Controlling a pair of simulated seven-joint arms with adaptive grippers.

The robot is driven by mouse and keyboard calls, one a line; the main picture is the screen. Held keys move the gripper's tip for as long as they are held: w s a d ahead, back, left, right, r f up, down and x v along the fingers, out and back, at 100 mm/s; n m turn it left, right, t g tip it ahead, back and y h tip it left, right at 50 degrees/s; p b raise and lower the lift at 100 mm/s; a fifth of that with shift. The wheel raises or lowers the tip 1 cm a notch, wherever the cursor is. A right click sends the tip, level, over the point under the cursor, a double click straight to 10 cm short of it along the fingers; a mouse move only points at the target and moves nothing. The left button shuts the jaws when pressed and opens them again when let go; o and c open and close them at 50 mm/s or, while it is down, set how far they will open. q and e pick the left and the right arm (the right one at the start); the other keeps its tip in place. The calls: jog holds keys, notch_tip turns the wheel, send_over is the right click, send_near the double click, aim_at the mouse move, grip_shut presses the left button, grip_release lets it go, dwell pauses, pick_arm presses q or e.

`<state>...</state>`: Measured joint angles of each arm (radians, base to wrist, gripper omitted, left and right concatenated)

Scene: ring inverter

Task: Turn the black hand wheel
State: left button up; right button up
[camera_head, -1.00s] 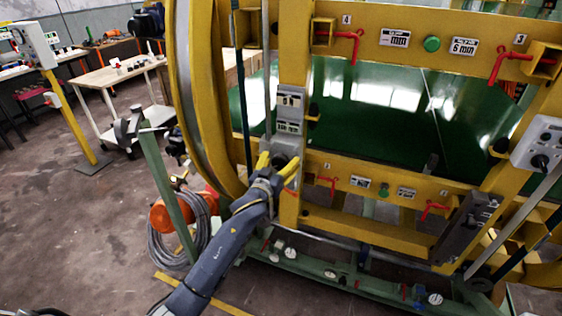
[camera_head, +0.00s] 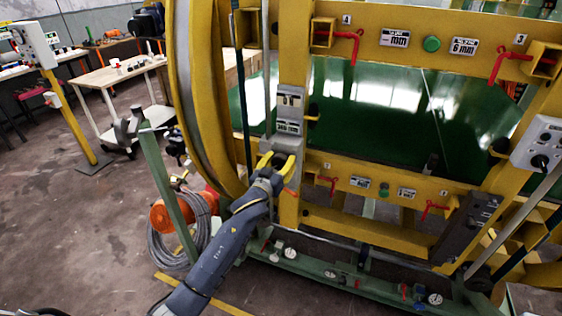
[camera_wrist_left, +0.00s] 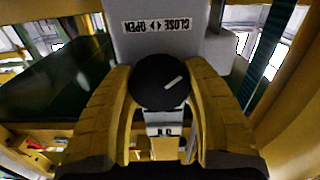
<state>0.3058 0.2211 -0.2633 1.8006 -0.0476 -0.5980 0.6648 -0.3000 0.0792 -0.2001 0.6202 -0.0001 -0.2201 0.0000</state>
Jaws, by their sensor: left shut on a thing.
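The black hand wheel (camera_wrist_left: 159,82) shows in the left wrist view as a round black disc with a white mark pointing to the upper right. It sits on a grey housing (camera_wrist_left: 165,40) with a label reading open and close, upside down in this view. My left gripper (camera_wrist_left: 160,95) has its yellow fingers on both sides of the wheel and is shut on it. In the head view my left gripper (camera_head: 277,160) is at the lower end of the grey unit (camera_head: 289,108) on the yellow upright, and hides the wheel. My right gripper is not in view.
The yellow ring frame (camera_head: 200,95) stands left of my left gripper. Red clamps (camera_head: 355,45) and a yellow crossbar (camera_head: 395,190) are to the right. A green post (camera_head: 165,185), coiled hose (camera_head: 165,245) and orange cylinder (camera_head: 170,212) stand left of my arm.

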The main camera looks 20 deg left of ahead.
pick_arm(q)
jog(key=shift+m, duration=0.3)
jog(key=m, duration=0.4)
jog(key=shift+m, duration=0.4)
jog(key=m, duration=0.5)
jog(key=shift+d+m, duration=0.1)
jog(key=shift+m, duration=0.2)
jog(key=shift+m, duration=0.3)
jog(key=o, duration=1.3)
jog(key=shift+c, duration=0.2)
jog(key=s+a, duration=0.1)
jog(key=s, duration=1.1)
